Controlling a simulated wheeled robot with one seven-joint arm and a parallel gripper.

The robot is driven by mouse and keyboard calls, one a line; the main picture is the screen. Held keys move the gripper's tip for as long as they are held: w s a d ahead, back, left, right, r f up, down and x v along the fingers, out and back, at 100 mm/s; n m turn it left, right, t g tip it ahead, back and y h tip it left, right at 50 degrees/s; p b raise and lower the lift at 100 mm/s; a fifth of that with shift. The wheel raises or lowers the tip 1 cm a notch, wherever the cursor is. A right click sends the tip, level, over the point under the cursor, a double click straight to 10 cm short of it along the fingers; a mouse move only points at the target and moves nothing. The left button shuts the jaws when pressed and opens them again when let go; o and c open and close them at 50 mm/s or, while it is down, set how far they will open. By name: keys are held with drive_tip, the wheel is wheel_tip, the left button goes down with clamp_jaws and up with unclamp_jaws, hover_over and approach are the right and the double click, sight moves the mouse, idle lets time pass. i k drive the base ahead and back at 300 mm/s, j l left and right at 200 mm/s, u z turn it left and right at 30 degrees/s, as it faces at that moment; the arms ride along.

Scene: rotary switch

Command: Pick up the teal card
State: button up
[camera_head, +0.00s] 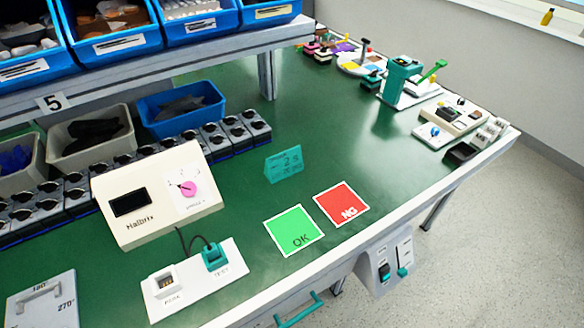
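The teal card (284,164) stands on the green bench top, leaning or folded like a small tent. Dark print shows on its front face, too small to read fully. It stands apart from the things around it, behind the green OK mat (294,231) and the red NG mat (341,204). My gripper is not in this view.
A cream tester box (156,195) with a pink knob stands left of the card. In front of it lies a white plate (193,281) with a teal plug. Rows of dark switches and bins line the back left. Fixtures stand at the far right. Bench around the card is clear.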

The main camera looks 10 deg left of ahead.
sight(279, 167)
drive_tip(key=i+u, duration=0.3)
drive_tip(key=u, duration=0.15)
drive_tip(key=i+l+u, duration=0.2)
drive_tip(key=u, duration=0.25)
drive_tip(key=i+l+u, duration=0.3)
drive_tip(key=u, duration=0.15)
drive_tip(key=i, duration=0.1)
